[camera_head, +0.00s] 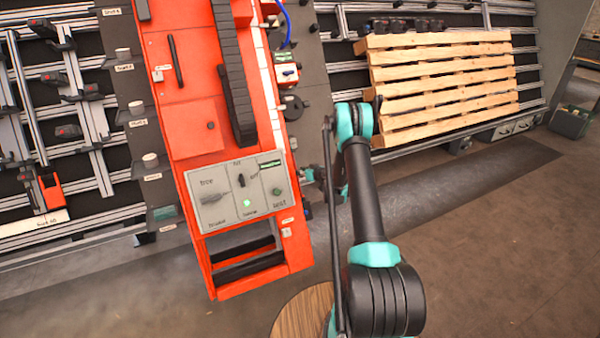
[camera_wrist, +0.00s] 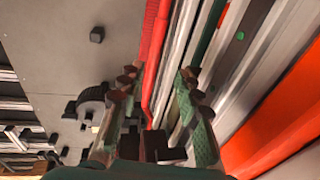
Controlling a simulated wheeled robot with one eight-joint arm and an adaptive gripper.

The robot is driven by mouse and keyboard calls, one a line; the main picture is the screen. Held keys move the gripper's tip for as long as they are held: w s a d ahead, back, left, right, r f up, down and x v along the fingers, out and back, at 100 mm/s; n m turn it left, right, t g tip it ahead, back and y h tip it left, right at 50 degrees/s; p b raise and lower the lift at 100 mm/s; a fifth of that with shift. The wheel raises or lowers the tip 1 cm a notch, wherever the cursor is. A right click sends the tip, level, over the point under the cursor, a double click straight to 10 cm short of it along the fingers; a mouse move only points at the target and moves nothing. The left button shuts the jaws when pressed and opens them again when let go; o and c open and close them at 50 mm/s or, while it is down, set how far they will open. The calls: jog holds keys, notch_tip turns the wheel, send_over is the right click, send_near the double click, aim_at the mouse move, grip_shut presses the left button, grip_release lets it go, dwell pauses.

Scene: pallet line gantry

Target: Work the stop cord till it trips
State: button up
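In the wrist view a red cord (camera_wrist: 152,62), thick at the top and thinner lower down, runs lengthwise along a metal rail; I take it to be the stop cord. In the head view my gripper is mostly hidden behind my arm, beside the orange gantry (camera_head: 192,125). The cord is not clear there. A grey control panel (camera_head: 215,213) on the gantry shows a lit green lamp (camera_head: 247,203).
A switch box (camera_head: 287,72) with a blue cable (camera_head: 287,25) sits on the gantry's right side. In the wrist view a round black part (camera_wrist: 90,102) sits left of the fingers.

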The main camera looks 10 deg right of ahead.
jog(key=v, duration=1.2)
